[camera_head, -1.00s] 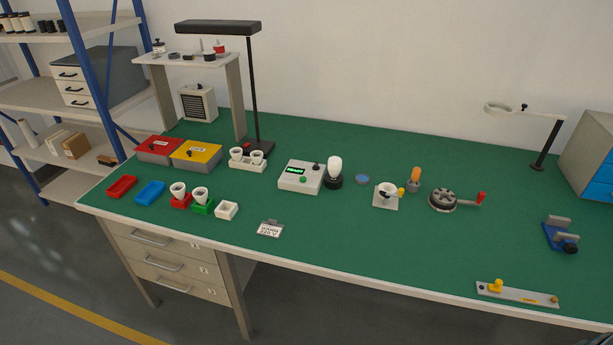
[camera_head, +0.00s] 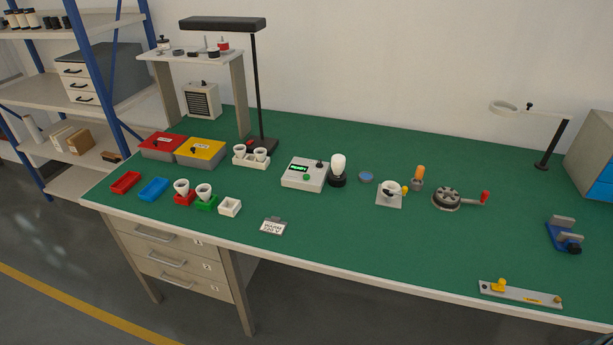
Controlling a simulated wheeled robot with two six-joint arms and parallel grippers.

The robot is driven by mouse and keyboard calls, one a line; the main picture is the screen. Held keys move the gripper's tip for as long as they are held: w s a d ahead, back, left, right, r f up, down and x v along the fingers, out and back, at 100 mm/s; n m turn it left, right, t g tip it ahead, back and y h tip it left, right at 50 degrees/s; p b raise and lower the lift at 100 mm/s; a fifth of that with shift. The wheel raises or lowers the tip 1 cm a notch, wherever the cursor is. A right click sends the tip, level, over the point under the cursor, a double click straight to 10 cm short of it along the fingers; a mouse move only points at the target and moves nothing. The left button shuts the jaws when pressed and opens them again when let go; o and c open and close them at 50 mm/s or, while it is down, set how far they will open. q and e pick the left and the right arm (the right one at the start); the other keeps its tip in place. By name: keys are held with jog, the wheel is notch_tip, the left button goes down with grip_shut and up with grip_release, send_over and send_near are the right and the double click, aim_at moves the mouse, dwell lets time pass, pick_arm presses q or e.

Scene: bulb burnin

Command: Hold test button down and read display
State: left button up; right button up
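The tester (camera_head: 303,174) is a light grey box near the middle of the green bench. Its small dark display (camera_head: 299,170) glows with green text that seems to read "READY". A green button (camera_head: 306,177) sits on its top at the front right, with a dark knob (camera_head: 320,164) behind it. A white bulb (camera_head: 338,163) stands upright in a black socket (camera_head: 337,180) just right of the tester. Nothing touches the button. Neither of my grippers is in view.
Left of the tester are bulbs in white, red and green holders (camera_head: 205,203), a white empty holder (camera_head: 230,207) and red and yellow boxes (camera_head: 200,152). A label card (camera_head: 273,227) lies in front. A lamp post (camera_head: 259,95) stands behind.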

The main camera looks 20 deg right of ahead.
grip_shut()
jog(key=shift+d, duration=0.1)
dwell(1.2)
